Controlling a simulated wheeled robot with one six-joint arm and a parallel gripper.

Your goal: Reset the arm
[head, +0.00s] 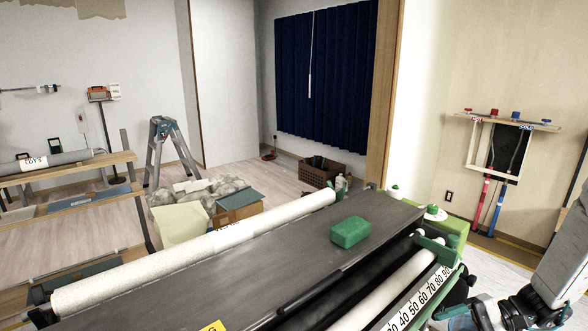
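My arm comes in at the lower right of the head view. My gripper (478,312) is at the bottom edge, right of the pasting machine and low beside its ruler end. It is partly cut off by the frame and dark, so I cannot tell whether its fingers are open or shut. I see nothing clearly held in it.
The pasting machine (262,262) fills the front, with a white roll (130,277) along its far side. A green sponge block (350,231) lies on its dark top. A stepladder (170,150) and bags (212,192) stand behind.

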